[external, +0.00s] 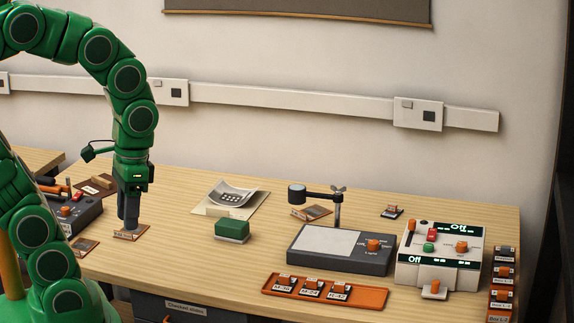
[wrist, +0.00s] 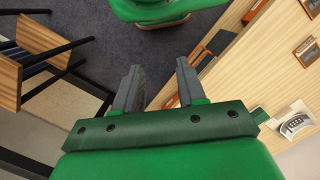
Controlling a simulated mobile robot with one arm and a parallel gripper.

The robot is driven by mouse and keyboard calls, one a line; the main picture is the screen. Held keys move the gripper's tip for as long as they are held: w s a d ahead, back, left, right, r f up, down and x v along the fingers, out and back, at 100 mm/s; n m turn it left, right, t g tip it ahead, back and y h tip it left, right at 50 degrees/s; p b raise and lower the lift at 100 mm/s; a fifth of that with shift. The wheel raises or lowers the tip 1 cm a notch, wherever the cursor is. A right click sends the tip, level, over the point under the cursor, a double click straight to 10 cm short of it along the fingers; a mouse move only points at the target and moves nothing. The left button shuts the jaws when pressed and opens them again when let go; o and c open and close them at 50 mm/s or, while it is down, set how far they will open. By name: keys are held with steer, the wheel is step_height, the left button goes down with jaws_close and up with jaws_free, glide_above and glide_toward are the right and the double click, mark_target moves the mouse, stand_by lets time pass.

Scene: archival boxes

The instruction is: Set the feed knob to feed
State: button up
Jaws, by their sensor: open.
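Which knob is the feed knob cannot be told, as the labels are too small to read. A white machine (external: 440,262) stands at the right of the table, with a red and a green control, an orange knob (external: 461,246) and displays reading "Off". A dark box (external: 82,218) at the left also has an orange knob (external: 65,211) and a red switch. My gripper (external: 128,224) points down over a small orange-edged labelled card (external: 143,229), right of the dark box and far from the white machine. In the wrist view my gripper (wrist: 158,72) has its fingers apart with nothing between them.
A grey light pad (external: 340,250) with an orange knob and a magnifier arm (external: 316,194) stands left of the white machine. An orange tray (external: 350,295) of labelled pieces lies in front. A green block (external: 232,230) and a photo sheet (external: 228,195) lie mid-table.

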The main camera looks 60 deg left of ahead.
steer(key=shift+w+r, duration=0.1)
steer(key=shift+w, duration=0.3)
steer(key=c, duration=0.5)
steer(key=w+d+r+m, duration=0.1)
steer(key=w, duration=0.5)
steer(key=w+d+r+t+h, duration=0.1)
steer(key=w, duration=0.6)
steer(key=w+d+r+m+t+h, duration=0.1)
steer(key=w, duration=0.6)
steer(key=shift+r+m, duration=0.3)
steer(key=shift+r, duration=0.1)
jaws_close()
steer(key=w+a+f+t+h, duration=0.1)
steer(key=w+a+f+h, duration=0.1)
steer(key=w, duration=1.3)
steer(key=w+a+f+t+h, duration=0.1)
steer(key=w+a+f, duration=0.1)
steer(key=w, duration=1.3)
steer(key=w+a+f+t, duration=0.1)
steer(key=w+a+f, duration=0.3)
steer(key=w, duration=0.2)
steer(key=w+a+f+n+t, duration=0.1)
steer(key=w+a+f, duration=0.3)
steer(key=w+a, duration=0.1)
steer(key=shift+w+a+h, duration=0.3)
steer(key=shift+w+h, duration=0.1)
steer(key=shift+w, duration=0.35)
